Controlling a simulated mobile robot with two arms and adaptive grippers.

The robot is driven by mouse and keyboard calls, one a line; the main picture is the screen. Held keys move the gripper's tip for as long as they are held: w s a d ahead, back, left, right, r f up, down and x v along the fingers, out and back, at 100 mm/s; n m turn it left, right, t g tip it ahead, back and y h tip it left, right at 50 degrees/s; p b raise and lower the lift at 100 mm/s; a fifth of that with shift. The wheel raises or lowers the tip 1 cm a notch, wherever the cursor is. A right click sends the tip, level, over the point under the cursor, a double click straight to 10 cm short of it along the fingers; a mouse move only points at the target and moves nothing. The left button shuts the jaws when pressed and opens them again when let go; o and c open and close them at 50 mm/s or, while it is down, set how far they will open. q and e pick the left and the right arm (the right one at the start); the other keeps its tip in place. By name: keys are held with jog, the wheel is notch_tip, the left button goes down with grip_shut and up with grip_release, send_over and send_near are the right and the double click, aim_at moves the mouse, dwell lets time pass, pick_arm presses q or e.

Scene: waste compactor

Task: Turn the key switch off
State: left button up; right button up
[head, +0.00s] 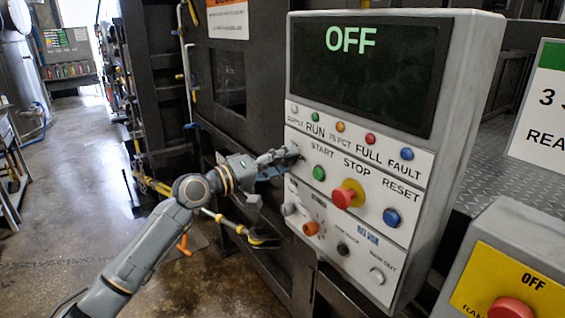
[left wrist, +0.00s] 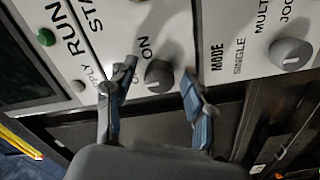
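The key switch (left wrist: 158,76) is a round grey knob marked O and ON in the left wrist view. My left gripper (left wrist: 157,78) is open, with one blue-grey finger on each side of this knob and gaps showing on both sides. In the head view my left gripper (head: 284,160) is at the left end of the START and STOP row and hides the key switch. The control panel (head: 412,165) is a grey box, and its screen (head: 362,70) reads OFF in green. My right gripper is not in view.
Beside the gripper are the green START button (head: 319,173), the red STOP button (head: 345,194) and the blue RESET button (head: 391,217). The grey mode knob (left wrist: 291,54) sits in the row below. Another yellow-faced box (head: 512,282) stands at lower right.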

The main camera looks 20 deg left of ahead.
pick_arm(q)
jog(key=v, duration=1.2)
dwell(0.3)
